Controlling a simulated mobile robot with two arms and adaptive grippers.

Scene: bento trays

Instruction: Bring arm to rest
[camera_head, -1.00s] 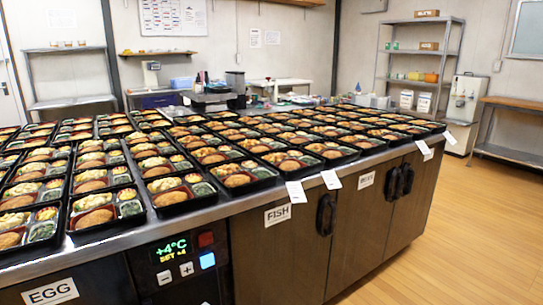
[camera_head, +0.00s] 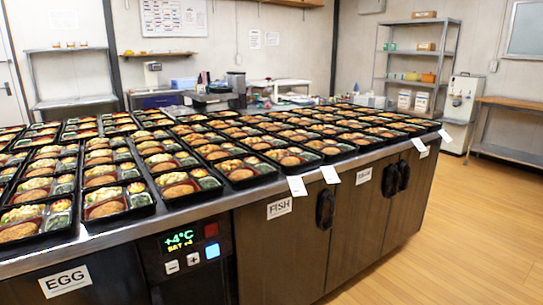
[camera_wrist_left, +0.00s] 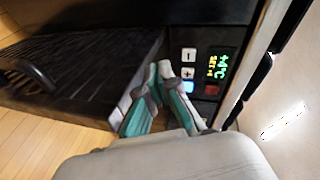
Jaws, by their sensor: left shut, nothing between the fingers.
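My left gripper (camera_wrist_left: 160,88) shows in the left wrist view. Its two teal and grey fingers meet at the tips, with nothing between them. It is in front of the counter's control panel (camera_wrist_left: 202,72), which carries a lit display and buttons. I cannot tell the exact gap to the panel. In the head view the same panel (camera_head: 190,252) is at the counter's lower left, and neither gripper shows there. My right gripper is in no frame.
Rows of black bento trays (camera_head: 118,215) fill the steel counter top. Cabinet doors with dark handles (camera_head: 325,209) line its front, and paper slips (camera_head: 297,186) hang over the edge. The wooden floor (camera_head: 450,240) at the right is clear. Shelves (camera_head: 420,60) stand at the back.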

